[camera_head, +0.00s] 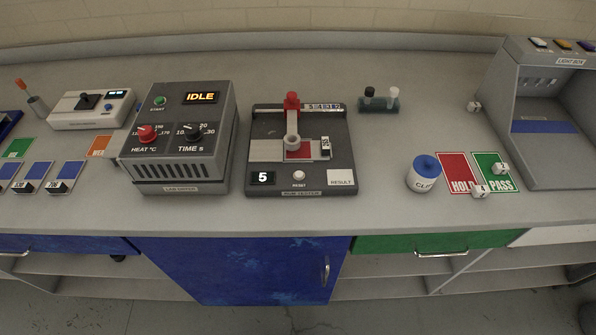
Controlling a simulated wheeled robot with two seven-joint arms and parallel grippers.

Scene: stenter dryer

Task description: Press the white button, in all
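A round white button (299,175) marked RESET sits on the front of the dark grey rub tester (257,150) in the middle of the bench. The tester's small display (262,178) reads 5. A red-topped arm (292,104) with a round grey end stands over a red patch on its bed. Another white button (538,43) sits at the left of a row with an orange and a purple one on top of the light box (503,90). Neither of my grippers is in view.
The lab dryer (180,180) stands left of the tester, its display reading IDLE. A blue-lidded jar (424,180) and the red HOLD card (455,167) and green PASS card (490,160) lie to the right. Bench in front of the tester is clear.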

